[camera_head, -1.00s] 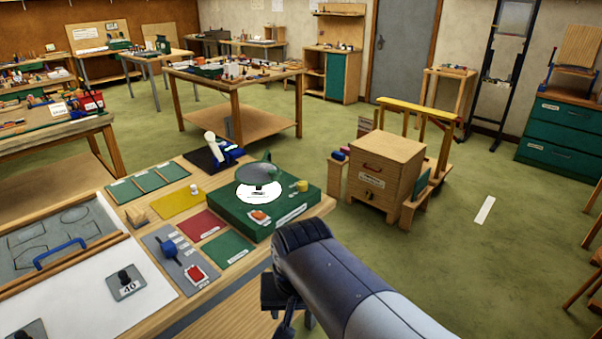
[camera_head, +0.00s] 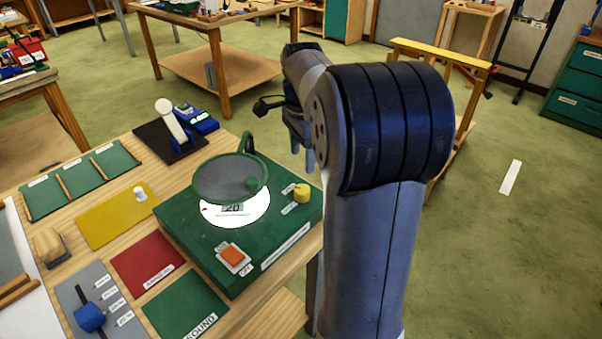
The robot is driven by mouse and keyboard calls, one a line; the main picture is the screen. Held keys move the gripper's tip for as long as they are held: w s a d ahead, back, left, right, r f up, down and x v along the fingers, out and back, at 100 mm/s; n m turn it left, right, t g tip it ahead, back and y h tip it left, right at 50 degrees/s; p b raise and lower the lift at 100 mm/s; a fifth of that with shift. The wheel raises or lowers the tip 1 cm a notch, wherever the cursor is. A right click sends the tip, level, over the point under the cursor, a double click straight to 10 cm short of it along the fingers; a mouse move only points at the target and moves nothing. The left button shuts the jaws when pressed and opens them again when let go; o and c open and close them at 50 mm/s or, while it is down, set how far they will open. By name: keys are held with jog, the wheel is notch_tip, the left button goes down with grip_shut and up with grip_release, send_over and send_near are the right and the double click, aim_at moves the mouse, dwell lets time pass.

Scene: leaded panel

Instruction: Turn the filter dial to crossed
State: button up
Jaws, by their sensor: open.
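A yellow dial (camera_head: 302,193), which looks like the filter dial, sits at the right of the green box's top. Small white labels (camera_head: 289,208) lie beside it, too small to read, so I cannot tell its setting. The green box (camera_head: 205,257) also carries a round dark filter disc (camera_head: 228,178) in a green ring above a lit white circle. My gripper (camera_head: 300,145) is open and hangs above and behind the dial, apart from it. It is partly hidden behind my arm.
An orange button (camera_head: 233,256) is at the box's front. A blue knob (camera_head: 90,318) with several labels sits on a grey plate to the left. A white-handled device (camera_head: 170,120) stands behind the box. Red and yellow mats lie flat on the bench.

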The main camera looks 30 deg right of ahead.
aim_at(302, 188)
notch_tip(302, 188, down, 10)
jog(key=shift+s+a+f, duration=0.1)
jog(key=shift+s+f, duration=0.05)
dwell(0.3)
jog(key=c, duration=1)
jog(key=shift+n, duration=0.4)
jog(key=n+p, duration=0.1)
jog(key=n, duration=0.4)
jog(key=shift+n, duration=0.3)
jog(key=n, duration=0.6)
jog(key=shift+p, duration=0.3)
